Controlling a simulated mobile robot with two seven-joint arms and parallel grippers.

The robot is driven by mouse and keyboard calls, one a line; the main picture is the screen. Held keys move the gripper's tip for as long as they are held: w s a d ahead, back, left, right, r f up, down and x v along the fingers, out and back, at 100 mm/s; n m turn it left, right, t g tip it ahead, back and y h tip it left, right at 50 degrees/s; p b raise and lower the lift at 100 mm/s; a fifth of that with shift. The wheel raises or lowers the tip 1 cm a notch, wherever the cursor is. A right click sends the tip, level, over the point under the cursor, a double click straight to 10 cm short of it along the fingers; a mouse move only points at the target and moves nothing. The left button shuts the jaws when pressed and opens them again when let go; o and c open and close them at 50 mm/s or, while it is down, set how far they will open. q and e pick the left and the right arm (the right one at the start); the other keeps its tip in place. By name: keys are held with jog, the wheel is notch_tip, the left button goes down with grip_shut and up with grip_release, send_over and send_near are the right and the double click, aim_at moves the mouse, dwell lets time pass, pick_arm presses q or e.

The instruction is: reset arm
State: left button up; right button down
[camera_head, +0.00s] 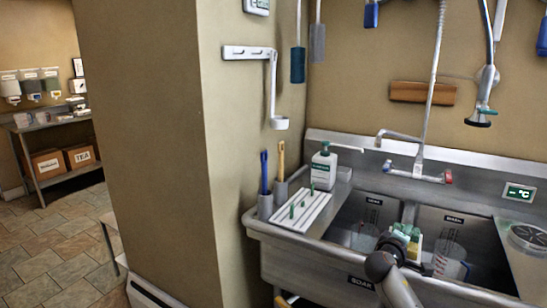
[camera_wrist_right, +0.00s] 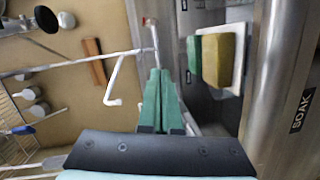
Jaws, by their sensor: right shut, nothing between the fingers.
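My right gripper (camera_head: 404,236) is over the front of the double sink, near the divider between the two basins. Its arm comes up from the bottom of the head view. In the right wrist view its two green fingers (camera_wrist_right: 159,95) are together, with nothing between them. My left gripper does not show in either view.
The steel sink (camera_head: 330,258) has a soak basin at left and a wash basin at right, each holding a clear jug. A white rack (camera_head: 300,210), a soap bottle (camera_head: 323,168) and brushes stand at the left. A faucet (camera_head: 415,172) rises behind. A sponge (camera_wrist_right: 217,60) shows beside my fingers.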

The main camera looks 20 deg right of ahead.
jog(key=w+a+r+m+t+y, duration=0.1)
jog(key=w+a+t+y, duration=0.4)
jog(key=a, duration=0.4)
jog(key=w+a+r+m+t+y, duration=0.1)
jog(key=w+a+t+y, duration=0.2)
jog(key=w+a+y, duration=0.5)
jog(key=s+a+f+g+y, duration=0.1)
jog(key=s+a+f, duration=0.3)
jog(key=s+f, duration=0.25)
jog(key=s+a+f+g, duration=0.2)
jog(key=s+a+f, duration=0.1)
jog(key=s+f, duration=0.4)
jog(key=s+a+f+g+y, duration=0.1)
jog(key=s+a+f, duration=0.4)
jog(key=f, duration=0.4)
jog(key=s+a+f+g, duration=0.2)
jog(key=s+a+f, duration=0.1)
jog(key=s, duration=0.9)
jog(key=s+a+f+g+y, duration=0.1)
jog(key=s+a+f, duration=0.3)
jog(key=s, duration=0.8)
notch_tip(320, 180, down, 2)
jog(key=shift+s+f+g, duration=0.15)
jog(key=shift+s+g, duration=0.25)
jog(key=shift+g, duration=0.1)
